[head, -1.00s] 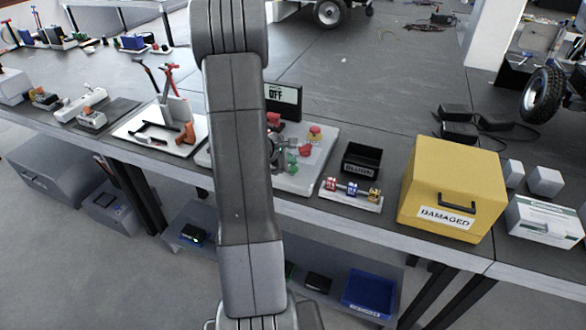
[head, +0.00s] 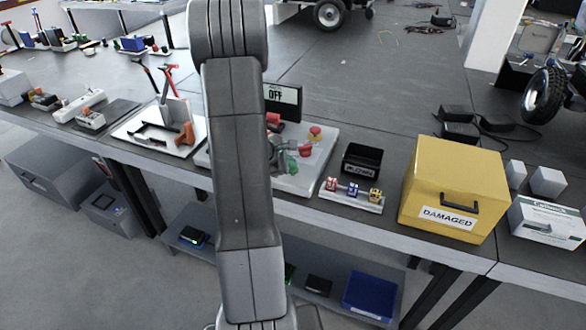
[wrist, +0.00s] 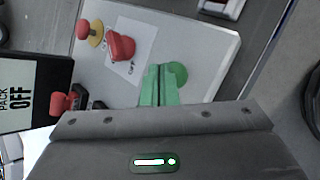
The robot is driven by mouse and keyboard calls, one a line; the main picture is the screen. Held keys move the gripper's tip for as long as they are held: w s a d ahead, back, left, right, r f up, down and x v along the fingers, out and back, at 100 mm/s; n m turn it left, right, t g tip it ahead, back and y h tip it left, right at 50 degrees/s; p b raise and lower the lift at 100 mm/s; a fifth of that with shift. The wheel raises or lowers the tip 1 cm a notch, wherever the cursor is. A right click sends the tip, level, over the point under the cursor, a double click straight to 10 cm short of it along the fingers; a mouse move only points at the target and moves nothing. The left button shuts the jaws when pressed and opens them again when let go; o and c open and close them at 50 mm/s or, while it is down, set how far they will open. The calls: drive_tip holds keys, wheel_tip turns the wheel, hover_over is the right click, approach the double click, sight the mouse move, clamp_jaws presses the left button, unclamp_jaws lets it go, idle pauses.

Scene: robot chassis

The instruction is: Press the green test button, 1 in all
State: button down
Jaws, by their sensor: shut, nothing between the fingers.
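The green test button (wrist: 179,74) is a round green cap on a pale panel (wrist: 205,50). It shows in the head view (head: 292,163), partly covered by my gripper. In the wrist view my gripper's (wrist: 160,85) two fingers look green and lie together, shut and empty. Their tips overlap the button's left side there. I cannot tell whether they touch it. In the head view my gripper (head: 280,155) is beside the button, partly hidden by my arm. A display (head: 283,98) behind the panel reads OFF.
A red knob (head: 305,150) and a red mushroom button on yellow (head: 315,133) sit close to the green button. Another red part (wrist: 65,102) is near the display. A black bin (head: 362,162), a fuse strip (head: 352,193) and a yellow DAMAGED box (head: 450,185) stand to the right.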

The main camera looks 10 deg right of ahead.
sight(290, 169)
drive_tip(key=shift+f+b, duration=0.45)
drive_tip(key=shift+b, duration=0.15)
idle(0.4)
drive_tip(key=shift+r, duration=0.15)
drive_tip(key=shift+r+p, duration=0.55)
drive_tip(key=shift+r, duration=0.3)
drive_tip(key=shift+r+p, duration=1.65)
drive_tip(key=shift+r, duration=0.95)
drive_tip(key=shift+f, duration=0.2)
